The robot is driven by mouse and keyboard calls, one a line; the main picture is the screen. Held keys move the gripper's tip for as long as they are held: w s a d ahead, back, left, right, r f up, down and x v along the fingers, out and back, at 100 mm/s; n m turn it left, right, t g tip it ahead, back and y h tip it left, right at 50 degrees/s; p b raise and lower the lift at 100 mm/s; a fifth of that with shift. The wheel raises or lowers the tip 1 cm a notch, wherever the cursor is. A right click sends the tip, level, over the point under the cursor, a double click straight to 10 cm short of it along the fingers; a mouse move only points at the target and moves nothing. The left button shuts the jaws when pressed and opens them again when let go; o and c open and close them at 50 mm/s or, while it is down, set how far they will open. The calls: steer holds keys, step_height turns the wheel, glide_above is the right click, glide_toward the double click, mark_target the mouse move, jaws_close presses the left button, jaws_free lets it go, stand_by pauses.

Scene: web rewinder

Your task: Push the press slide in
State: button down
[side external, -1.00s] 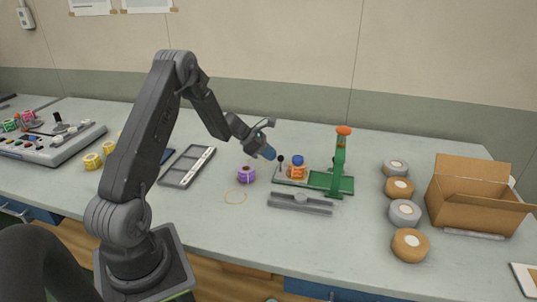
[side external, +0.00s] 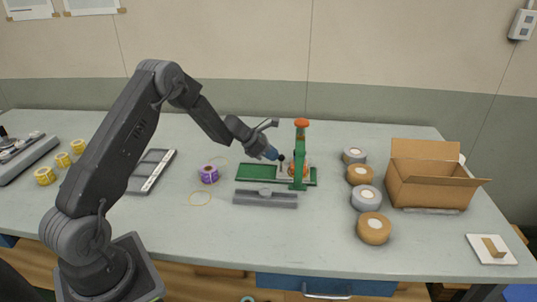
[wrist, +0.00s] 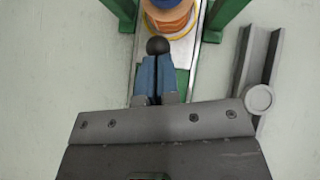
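The green press (side external: 299,145) with an orange cap stands on its green base (side external: 252,173) on the bench. The pale press slide (side external: 286,173) sits at the press frame and carries an orange roll (wrist: 172,22) with a blue top. The roll is between the green posts and partly hidden by them in the side view. The slide's black knob (wrist: 157,46) stands at the near end of the slide. My gripper (wrist: 156,68) has its blue fingers together, right behind the knob, apparently against it; exact contact is unclear. It also shows in the side view (side external: 273,154).
A grey V-shaped holder (side external: 265,199) lies in front of the press. A purple roll (side external: 208,174) and a thin yellow ring (side external: 200,199) lie to the left. Several tape rolls (side external: 366,199) and an open cardboard box (side external: 431,188) are on the right.

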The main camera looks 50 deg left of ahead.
steer(key=shift+d, duration=0.25)
steer(key=shift+s+a, duration=0.2)
steer(key=shift+s, duration=0.05)
steer(key=shift+s+a, duration=0.45)
steer(key=shift+s, duration=0.2)
steer(key=shift+s+a, duration=0.45)
steer(key=shift+s, duration=0.15)
steer(key=v, duration=1)
steer(key=s+d+r+m+g, duration=0.2)
steer(key=s+d+r+m, duration=0.3)
steer(key=d+r+m, duration=0.4)
steer(key=s+d+r+m+g, duration=0.1)
steer(key=s+d+r+m, duration=0.5)
steer(key=d, duration=0.5)
steer(key=s+d+m+y, duration=0.2)
steer(key=s+d+m, duration=0.1)
steer(key=s+m, duration=0.4)
steer(key=s+d+r+m+y, duration=0.1)
steer(key=s+d+m+y, duration=0.1)
steer(key=s+m, duration=0.6)
steer(key=shift+s+d+y, duration=0.3)
steer(key=shift+s+d, duration=0.1)
steer(key=shift+d, duration=0.05)
